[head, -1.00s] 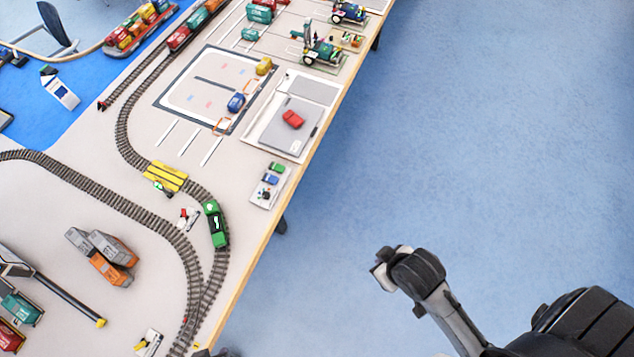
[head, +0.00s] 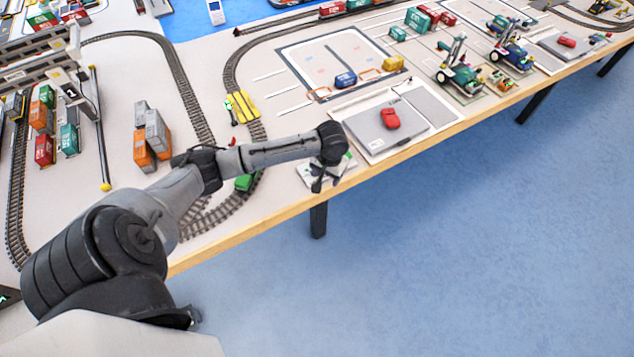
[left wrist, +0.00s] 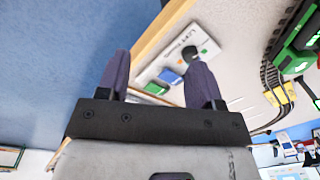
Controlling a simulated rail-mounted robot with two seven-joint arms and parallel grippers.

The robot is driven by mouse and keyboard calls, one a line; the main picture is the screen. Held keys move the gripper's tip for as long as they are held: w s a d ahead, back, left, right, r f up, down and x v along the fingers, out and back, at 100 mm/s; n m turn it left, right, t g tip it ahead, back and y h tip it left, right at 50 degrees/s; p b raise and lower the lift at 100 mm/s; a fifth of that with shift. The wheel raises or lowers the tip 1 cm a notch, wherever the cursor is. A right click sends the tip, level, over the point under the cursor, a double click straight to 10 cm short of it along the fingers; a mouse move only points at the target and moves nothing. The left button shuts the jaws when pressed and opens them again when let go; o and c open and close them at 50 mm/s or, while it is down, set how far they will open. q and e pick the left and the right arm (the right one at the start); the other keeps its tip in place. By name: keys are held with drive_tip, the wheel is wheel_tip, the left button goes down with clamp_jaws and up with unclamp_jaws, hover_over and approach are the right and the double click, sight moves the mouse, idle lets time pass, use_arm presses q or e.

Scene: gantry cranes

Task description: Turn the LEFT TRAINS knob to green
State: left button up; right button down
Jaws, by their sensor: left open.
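A white knob panel (head: 340,170) lies at the table's front edge in the head view, partly hidden by my left gripper (head: 322,182). In the left wrist view the panel (left wrist: 157,68) bears lettering that seems to read LEFT TRAINS. I cannot tell which way the knob points. My right gripper is not in view.
A green engine (head: 244,183) stands on the curved track, partly behind my left arm. A grey board with a red car (head: 390,118) lies right of the panel. Orange and grey containers (head: 145,150) stand at left. Open floor (head: 450,250) lies before the table.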

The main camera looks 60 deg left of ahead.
use_arm(q)
drive_tip(key=w+a+n+b, duration=0.3)
drive_tip(key=a+n+b, duration=0.1)
drive_tip(key=a, duration=0.6)
drive_tip(key=f+b, duration=0.1)
drive_tip(key=f, duration=0.3)
drive_tip(key=f+b, duration=0.1)
drive_tip(key=f, duration=0.3)
drive_tip(key=a+f+b, duration=0.1)
drive_tip(key=f, duration=0.3)
drive_tip(key=shift+s+f, duration=0.25)
drive_tip(key=shift+s, duration=0.05)
use_arm(e)
wheel_tip(320, 180, down, 9)
drive_tip(key=shift+f, duration=0.15)
use_arm(q)
drive_tip(key=shift+c, duration=0.3)
